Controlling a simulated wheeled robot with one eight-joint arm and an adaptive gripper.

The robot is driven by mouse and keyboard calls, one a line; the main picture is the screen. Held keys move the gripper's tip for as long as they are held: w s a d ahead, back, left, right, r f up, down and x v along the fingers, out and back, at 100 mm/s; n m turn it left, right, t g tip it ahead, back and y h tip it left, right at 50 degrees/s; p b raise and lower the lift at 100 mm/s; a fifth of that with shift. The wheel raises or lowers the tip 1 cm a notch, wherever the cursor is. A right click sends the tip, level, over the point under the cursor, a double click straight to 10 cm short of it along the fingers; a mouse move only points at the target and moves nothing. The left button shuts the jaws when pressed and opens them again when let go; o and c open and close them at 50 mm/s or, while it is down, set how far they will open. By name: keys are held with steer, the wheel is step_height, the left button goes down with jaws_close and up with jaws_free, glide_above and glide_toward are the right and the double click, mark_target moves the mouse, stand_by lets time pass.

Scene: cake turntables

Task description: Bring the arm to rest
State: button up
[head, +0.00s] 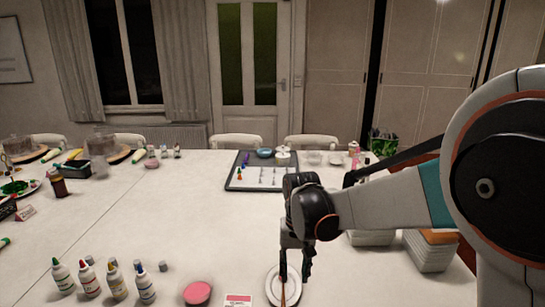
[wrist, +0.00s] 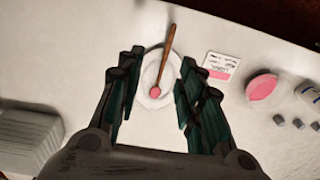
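My gripper (head: 295,272) points down over a small white plate (head: 270,290) near the table's front edge. In the wrist view my gripper (wrist: 160,68) is open, with its fingers wide apart and nothing between them. The plate (wrist: 146,98) shows below and between the fingers. A tool with a brown handle (wrist: 168,45) and a pink tip lies on the plate, clear of both fingers. In the head view part of it (head: 284,292) shows behind the fingers. My arm reaches in from the right.
A pink round item (head: 197,293) and a small card (head: 238,300) lie left of the plate. Several bottles (head: 115,282) stand further left. White stacked boxes (head: 430,250) stand at the right. A dark tray (head: 232,184) lies farther back.

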steer(key=s+d+r+t, duration=0.4)
steer(key=s+d+r, duration=0.5)
steer(key=s+r, duration=0.15)
steer(key=s+d+t, duration=0.3)
steer(key=s+d, duration=0.2)
steer(key=s, duration=0.5)
steer(key=shift+s+f, duration=0.25)
steer(key=shift+f, duration=0.05)
